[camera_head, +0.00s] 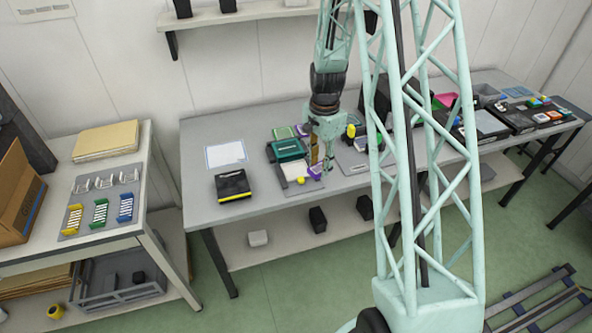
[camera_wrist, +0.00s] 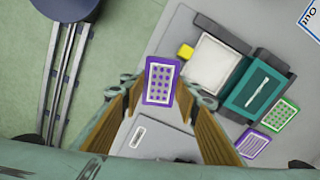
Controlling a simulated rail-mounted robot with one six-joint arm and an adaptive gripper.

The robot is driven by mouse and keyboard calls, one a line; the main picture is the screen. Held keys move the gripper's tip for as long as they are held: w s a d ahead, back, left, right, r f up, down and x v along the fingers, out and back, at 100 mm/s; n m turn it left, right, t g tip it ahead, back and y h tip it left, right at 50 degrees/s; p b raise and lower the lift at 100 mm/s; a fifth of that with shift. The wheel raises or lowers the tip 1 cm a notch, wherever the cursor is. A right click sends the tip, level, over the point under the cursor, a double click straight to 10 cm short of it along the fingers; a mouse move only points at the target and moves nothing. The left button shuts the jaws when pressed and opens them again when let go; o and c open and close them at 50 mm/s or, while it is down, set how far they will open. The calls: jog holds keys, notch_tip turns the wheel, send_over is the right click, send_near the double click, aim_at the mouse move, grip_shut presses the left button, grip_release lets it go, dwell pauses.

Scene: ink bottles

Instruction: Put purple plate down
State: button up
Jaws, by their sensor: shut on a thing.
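A purple plate (camera_wrist: 161,80) with a grid of dots on a pale face is between the fingertips of my gripper (camera_wrist: 162,92) in the wrist view. The fingers are closed on its two long sides. In the head view my gripper (camera_head: 322,160) is over the front middle of the long table, with the purple plate (camera_head: 315,171) at its tips. I cannot tell whether the plate touches the surface below. A second purple plate (camera_wrist: 253,143) lies beside a green plate (camera_wrist: 279,113), behind the teal box.
A tray with a white pad (camera_wrist: 214,65), a teal box (camera_wrist: 258,87) and a yellow block (camera_wrist: 186,51) are close by. A grey board (camera_wrist: 152,140) lies on the other side. A black box with yellow (camera_head: 232,185) stands left on the table (camera_head: 195,145).

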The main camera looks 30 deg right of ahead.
jog(key=s+d+m, duration=0.2)
jog(key=d, duration=0.1)
jog(key=s+d+m, duration=0.1)
jog(key=shift+s+d+f+m, duration=0.25)
jog(key=shift+d+f+m, duration=0.15)
jog(key=shift+w, duration=0.1)
send_over(296, 171)
jog(key=s, duration=0.1)
jog(key=shift+d+f+p, duration=0.3)
jog(key=shift+d+f, duration=0.1)
jog(key=shift+f, duration=0.3)
jog(key=shift+w, duration=0.1)
jog(key=shift+w+a, duration=0.35)
jog(key=shift+w, duration=0.1)
jog(key=shift+f, duration=1.85)
jog(key=shift+f, duration=0.15)
jog(key=o, duration=0.6)
